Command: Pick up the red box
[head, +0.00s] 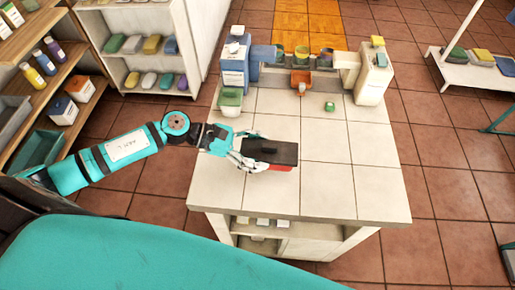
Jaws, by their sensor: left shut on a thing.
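The red box (283,168) is over the white tiled counter (330,190), near its middle. Its top looks dark, almost black, and a strip of red shows along its lower front edge. My left gripper (252,154) reaches in from the left and is shut on the box's left end. The fingers cover that end. I cannot tell whether the box still touches the counter or is slightly raised. My right gripper is not in view.
A small green item (329,106) and an orange container (301,81) are at the counter's back. A white dispenser-like block (374,76) is at the back right. The counter's front and right are clear.

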